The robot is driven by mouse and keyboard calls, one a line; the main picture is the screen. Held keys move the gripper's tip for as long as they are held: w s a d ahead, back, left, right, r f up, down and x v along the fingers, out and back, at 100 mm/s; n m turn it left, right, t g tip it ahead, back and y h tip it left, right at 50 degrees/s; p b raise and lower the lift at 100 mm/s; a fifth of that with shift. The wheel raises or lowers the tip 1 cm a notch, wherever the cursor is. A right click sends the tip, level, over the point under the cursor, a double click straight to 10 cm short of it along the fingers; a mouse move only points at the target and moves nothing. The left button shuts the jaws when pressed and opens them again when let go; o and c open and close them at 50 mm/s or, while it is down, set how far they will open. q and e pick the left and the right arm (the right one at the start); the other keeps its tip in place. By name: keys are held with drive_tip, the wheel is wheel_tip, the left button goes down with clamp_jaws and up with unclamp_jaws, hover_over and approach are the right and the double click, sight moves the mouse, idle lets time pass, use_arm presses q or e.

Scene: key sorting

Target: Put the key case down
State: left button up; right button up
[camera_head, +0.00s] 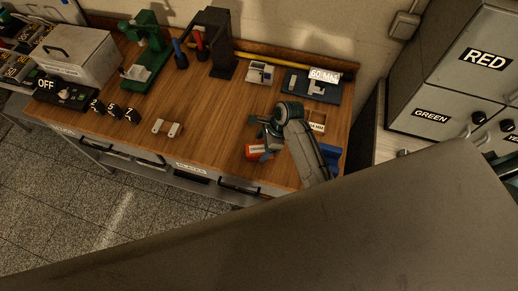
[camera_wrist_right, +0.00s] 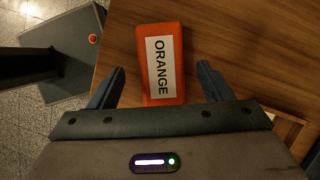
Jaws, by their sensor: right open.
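The orange key case (camera_head: 258,152) lies on the wooden workbench near its front edge, partly covered by my right arm in the head view. In the right wrist view the case (camera_wrist_right: 160,50), with a white ORANGE label, lies flat on the wood. My right gripper (camera_head: 266,138) is over the case. In the wrist view its two fingers (camera_wrist_right: 161,72) are spread, one on each side of the case, with a gap on both sides. The near end of the case is hidden by the gripper body. My left gripper is not in view.
A tray labelled with MM (camera_head: 317,127) is just right of my arm. A blue fixture (camera_head: 330,152) stands at the right edge. A small light bracket (camera_head: 166,128) and dark number blocks (camera_head: 114,110) lie to the left. Bare wood (camera_head: 215,125) lies between.

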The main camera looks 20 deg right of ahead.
sight(260, 149)
drive_tip(key=p+x, duration=0.1)
drive_tip(key=x, duration=0.2)
drive_tip(key=shift+f, duration=0.1)
drive_tip(key=shift+w+f, duration=0.1)
drive_tip(key=shift+f, duration=0.05)
drive_tip(key=shift+f, duration=0.25)
idle(0.4)
drive_tip(key=c, duration=1.1)
drive_tip(key=shift+r, duration=0.1)
drive_tip(key=shift+c, duration=0.2)
